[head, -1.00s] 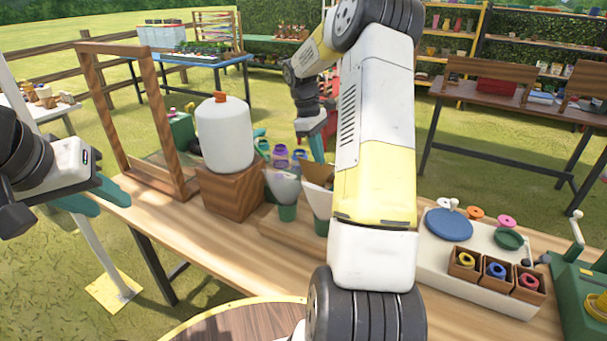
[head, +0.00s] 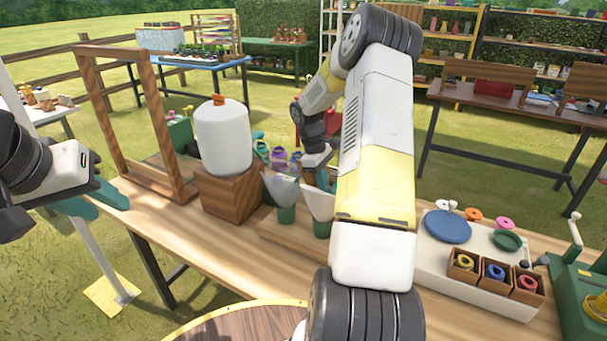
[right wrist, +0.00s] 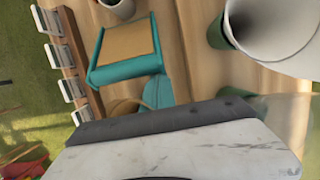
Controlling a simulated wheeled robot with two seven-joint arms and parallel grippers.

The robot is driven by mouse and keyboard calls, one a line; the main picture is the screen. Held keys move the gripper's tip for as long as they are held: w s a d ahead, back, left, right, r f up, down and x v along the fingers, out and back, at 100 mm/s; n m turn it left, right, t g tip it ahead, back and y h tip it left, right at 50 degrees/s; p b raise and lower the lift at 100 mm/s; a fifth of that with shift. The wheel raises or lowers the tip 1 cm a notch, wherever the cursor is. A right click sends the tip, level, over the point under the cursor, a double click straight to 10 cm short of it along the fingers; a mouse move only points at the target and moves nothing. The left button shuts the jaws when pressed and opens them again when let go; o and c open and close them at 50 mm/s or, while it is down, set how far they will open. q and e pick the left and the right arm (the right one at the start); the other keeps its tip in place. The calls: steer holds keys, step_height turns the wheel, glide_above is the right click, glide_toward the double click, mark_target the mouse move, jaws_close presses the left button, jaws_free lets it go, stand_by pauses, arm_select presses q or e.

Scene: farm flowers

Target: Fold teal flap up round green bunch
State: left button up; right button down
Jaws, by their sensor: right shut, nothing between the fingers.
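Two white paper cones stand in green holders on the table, a left one (head: 281,188) and a right one (head: 319,202). My right gripper (head: 319,172) is shut and empty, low just behind the right cone, partly hidden by it and my forearm. In the right wrist view a white cone (right wrist: 275,35) opens at the upper right, and a tan panel with a teal edge (right wrist: 125,70) lies left of it. I cannot tell whether that is the flap. The green bunch is not clearly seen. My left gripper (head: 96,202) is open and empty at the table's left edge.
A white jug with an orange cap (head: 222,136) stands on a wooden block (head: 232,194) left of the cones. A wooden frame (head: 168,130) stands farther left. A white tray (head: 478,290) with spools is at right. Purple containers (head: 279,158) stand behind the cones.

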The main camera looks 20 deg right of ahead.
steer(key=shift+s+r, duration=0.1)
steer(key=shift+s+d+r+t+y, duration=0.9)
steer(key=shift+s+d+r+t, duration=0.2)
steer(key=shift+r, duration=0.15)
steer(key=shift+s+d+r, duration=0.1)
steer(key=shift+s+r, duration=0.1)
steer(key=shift+r, duration=0.1)
steer(key=shift+s+d+r, duration=0.35)
steer(key=shift+s+d, duration=0.1)
steer(key=shift+s, duration=0.1)
steer(key=shift+s+d+r, duration=0.3)
steer(key=shift+s+d, duration=0.15)
steer(key=shift+s, duration=0.1)
steer(key=shift+s+d+r, duration=0.15)
steer(key=shift+s+d, duration=0.45)
steer(key=shift+r, duration=0.1)
step_height(320, 180, up, 8)
glide_above(334, 190)
steer(key=s+d, duration=0.2)
steer(key=s, duration=0.1)
steer(key=shift+d, duration=0.2)
